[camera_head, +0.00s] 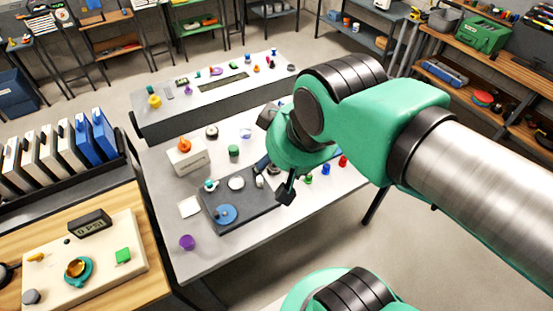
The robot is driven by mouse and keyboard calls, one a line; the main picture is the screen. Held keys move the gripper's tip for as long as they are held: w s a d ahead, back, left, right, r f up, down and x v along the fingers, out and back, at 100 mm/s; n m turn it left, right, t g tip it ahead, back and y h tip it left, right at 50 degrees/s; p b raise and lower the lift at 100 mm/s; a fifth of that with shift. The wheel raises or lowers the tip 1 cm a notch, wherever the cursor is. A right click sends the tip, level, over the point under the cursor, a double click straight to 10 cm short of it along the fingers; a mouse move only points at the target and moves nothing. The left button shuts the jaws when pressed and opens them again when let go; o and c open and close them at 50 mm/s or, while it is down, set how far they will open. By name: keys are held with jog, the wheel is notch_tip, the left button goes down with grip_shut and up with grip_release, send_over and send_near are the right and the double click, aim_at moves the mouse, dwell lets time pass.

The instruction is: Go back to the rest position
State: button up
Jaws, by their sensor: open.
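My arm, green with black joints, reaches in from the right in the head view. My gripper (276,178) points down over the grey-white table (310,205), near the right edge of a dark tray (253,220). A dark fingertip shows and the jaws stand open. I see nothing held between them, though the wrist hides part of the gripper. The tray carries a blue round piece (226,215), a white disc (236,183) and a small teal-and-white piece (210,185).
Red (343,161), blue (325,168) and green (308,179) pieces stand right of the gripper. A purple cup (187,242) stands at the front left. A white box (188,161) stands at the back left. A wooden bench (150,270) is at lower left. Shelves line the back.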

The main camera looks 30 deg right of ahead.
notch_tip(320, 180, down, 2)
jog(key=shift+f+b, duration=0.25)
jog(key=shift+b, duration=1)
